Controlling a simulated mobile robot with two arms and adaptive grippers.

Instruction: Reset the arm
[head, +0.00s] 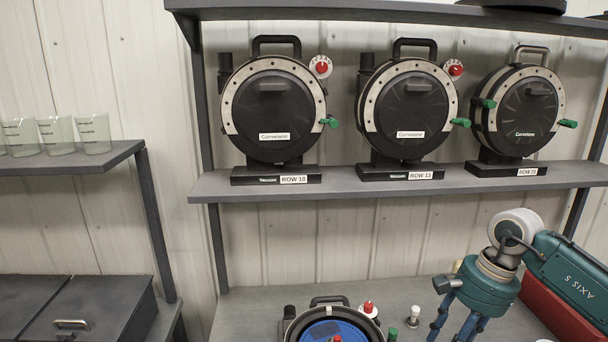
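My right gripper (449,331) hangs at the lower right of the head view, at the end of my teal and white arm. Its blue fingers point down over the workbench and look apart from each other. The fingertips are cut off by the bottom edge, so I cannot tell if they are open or shut on anything. My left gripper is not in view.
Clear cups (93,134) stand on the left shelf. A red bin (560,308) lies behind my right arm. Small capped parts (414,316) stand near the meter.

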